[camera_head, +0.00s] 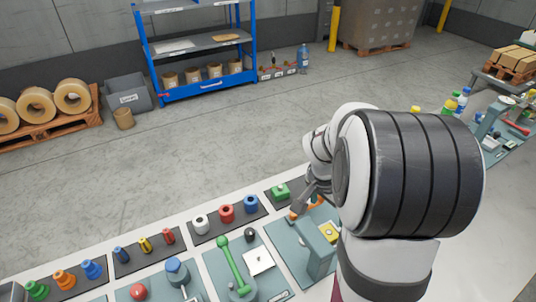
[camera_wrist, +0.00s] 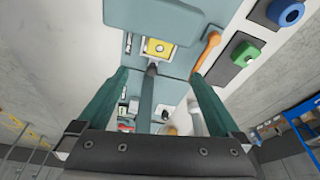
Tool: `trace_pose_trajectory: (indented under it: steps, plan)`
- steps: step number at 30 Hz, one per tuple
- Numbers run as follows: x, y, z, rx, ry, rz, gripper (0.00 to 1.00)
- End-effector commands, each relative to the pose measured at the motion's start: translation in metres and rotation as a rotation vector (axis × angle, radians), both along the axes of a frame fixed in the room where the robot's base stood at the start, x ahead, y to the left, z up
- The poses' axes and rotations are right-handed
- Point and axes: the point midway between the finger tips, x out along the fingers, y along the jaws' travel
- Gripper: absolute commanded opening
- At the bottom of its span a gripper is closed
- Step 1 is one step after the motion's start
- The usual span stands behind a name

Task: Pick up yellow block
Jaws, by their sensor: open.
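The yellow block (camera_wrist: 158,47) sits in a pale square holder on a teal board in the wrist view, straight beyond my fingers. In the head view the yellow block (camera_head: 328,232) is beside a teal post, left of my arm's large dark-banded link. My gripper (camera_wrist: 158,74) is open, with its two green fingers spread wide and apart from the block. A dark rod end shows between the fingers, just in front of the block. In the head view my gripper (camera_head: 304,205) is small and partly hidden by my arm.
A teal post (camera_head: 317,247) stands close to the block. An orange-handled tool (camera_wrist: 208,47) lies to its right in the wrist view, with a green block (camera_wrist: 243,52) beyond. Several coloured pegs and parts, a green lever (camera_head: 232,265) among them, line the bench to the left.

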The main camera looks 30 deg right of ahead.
Motion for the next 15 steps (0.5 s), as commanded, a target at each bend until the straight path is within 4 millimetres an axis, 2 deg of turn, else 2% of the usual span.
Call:
trace_pose_trajectory:
  steps: [3,6,11,15]
  plan:
    - [0.0,-0.008,-0.035,0.004,0.008,0.0,1.0]
    - [0.002,-0.014,-0.059,0.005,0.006,0.001,1.0]
    - [0.003,-0.019,-0.078,0.005,0.005,0.001,1.0]
    - [0.004,-0.027,-0.106,0.006,0.006,0.003,1.0]
